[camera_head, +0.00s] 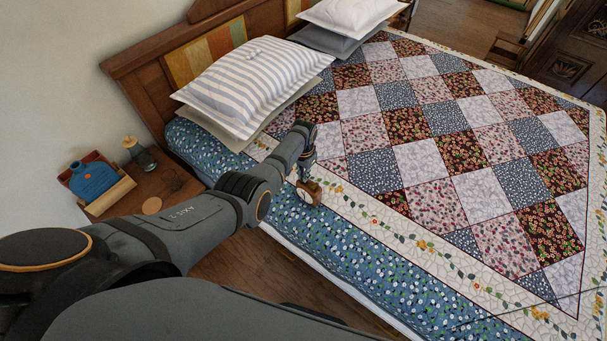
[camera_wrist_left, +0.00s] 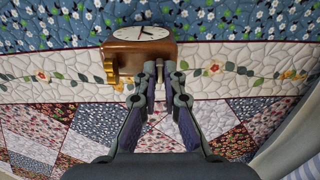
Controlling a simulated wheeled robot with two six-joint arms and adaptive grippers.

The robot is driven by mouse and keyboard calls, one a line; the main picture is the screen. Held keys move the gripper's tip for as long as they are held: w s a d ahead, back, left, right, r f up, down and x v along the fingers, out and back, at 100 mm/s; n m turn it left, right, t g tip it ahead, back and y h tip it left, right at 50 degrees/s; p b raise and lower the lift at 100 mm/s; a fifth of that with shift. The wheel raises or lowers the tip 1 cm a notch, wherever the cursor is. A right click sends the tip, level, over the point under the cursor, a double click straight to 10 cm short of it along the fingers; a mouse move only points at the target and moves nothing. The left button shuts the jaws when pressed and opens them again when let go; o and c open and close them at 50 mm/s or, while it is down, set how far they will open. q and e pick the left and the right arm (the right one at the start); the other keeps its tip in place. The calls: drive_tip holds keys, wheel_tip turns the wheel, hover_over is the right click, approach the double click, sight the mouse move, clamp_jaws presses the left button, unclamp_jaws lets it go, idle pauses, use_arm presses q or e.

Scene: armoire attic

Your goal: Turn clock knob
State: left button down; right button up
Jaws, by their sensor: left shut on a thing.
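A small wooden clock (camera_head: 311,190) with a round white face stands on the bed near its left edge. In the left wrist view the brown clock (camera_wrist_left: 136,54) shows its white dial (camera_wrist_left: 142,33) facing up in the picture, and brass-coloured parts at its lower left. My left gripper (camera_wrist_left: 161,66) has its fingertips against the lower right part of the clock's body, closed on a part of it. The fingers hide that part, so I cannot tell whether it is a knob. In the head view my left gripper (camera_head: 303,172) reaches down to the clock.
The bed carries a patchwork quilt (camera_head: 430,150), with striped pillows (camera_head: 250,80) at the headboard. A wooden nightstand (camera_head: 165,185) at the left holds a blue bottle (camera_head: 88,181) and a small dark jar (camera_head: 143,157). Most of the quilt is clear.

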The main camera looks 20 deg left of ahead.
use_arm(q)
drive_tip(key=c, duration=1.5)
unclamp_jaws()
drive_tip(key=shift+o, duration=0.2)
wheel_tip(320, 180, up, 12)
